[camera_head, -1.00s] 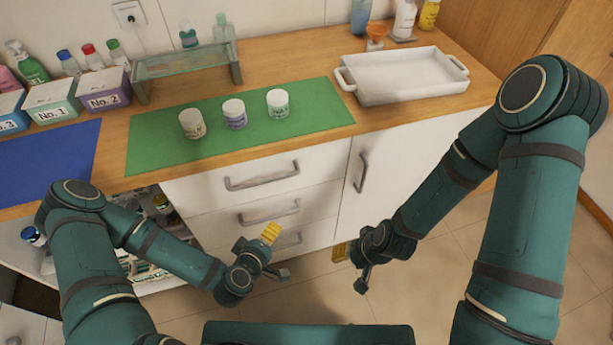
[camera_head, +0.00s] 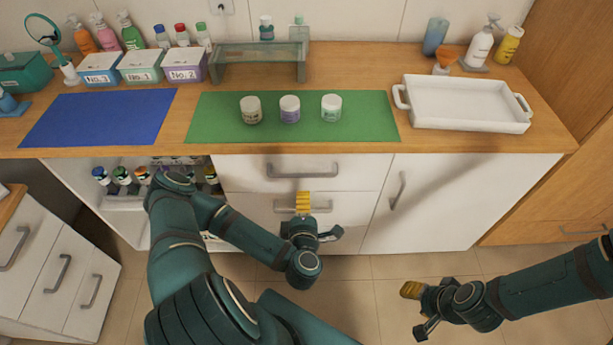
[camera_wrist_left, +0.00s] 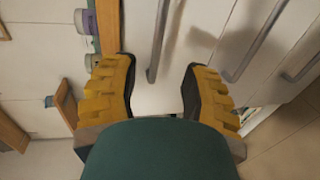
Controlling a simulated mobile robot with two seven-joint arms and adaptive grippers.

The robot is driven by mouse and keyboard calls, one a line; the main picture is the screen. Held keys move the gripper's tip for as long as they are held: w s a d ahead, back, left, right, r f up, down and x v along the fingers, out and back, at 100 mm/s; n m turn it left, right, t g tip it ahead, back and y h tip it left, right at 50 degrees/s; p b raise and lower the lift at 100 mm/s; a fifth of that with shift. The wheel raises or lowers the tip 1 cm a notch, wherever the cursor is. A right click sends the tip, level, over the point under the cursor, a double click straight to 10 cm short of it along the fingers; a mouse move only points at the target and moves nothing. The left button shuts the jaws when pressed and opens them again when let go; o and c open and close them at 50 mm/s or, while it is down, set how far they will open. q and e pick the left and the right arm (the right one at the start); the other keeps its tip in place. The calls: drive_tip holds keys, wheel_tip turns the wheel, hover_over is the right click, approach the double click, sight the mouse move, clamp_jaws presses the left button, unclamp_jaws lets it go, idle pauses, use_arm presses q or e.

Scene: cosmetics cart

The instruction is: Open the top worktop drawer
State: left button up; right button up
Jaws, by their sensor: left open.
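The top worktop drawer (camera_head: 245,174) is shut, its white front flush under the wooden worktop. Its horizontal grey handle (camera_head: 302,171) is in clear view. My left gripper (camera_head: 303,200) is below that handle in the head view, in front of the second drawer's handle, which it partly hides. In the left wrist view, the left gripper (camera_wrist_left: 158,88) is open and empty, with yellow-padded fingers apart. The top drawer's handle (camera_wrist_left: 158,42) shows ahead between the fingers, not visibly touched. My right gripper (camera_head: 412,305) is at the lower right over the floor, its opening unclear.
The second drawer's handle (camera_head: 282,209) lies just below. A cupboard door (camera_head: 450,200) is on the right and an open shelf with bottles (camera_head: 122,176) on the left. Several jars stand on the green mat (camera_head: 225,128). A white tray (camera_head: 465,119) sits at the right.

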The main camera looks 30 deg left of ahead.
sight(304, 175)
use_arm(q)
drive_tip(key=b+x, duration=0.1)
drive_tip(key=x, duration=1.1)
drive_tip(key=shift+r, duration=0.1)
clamp_jaws()
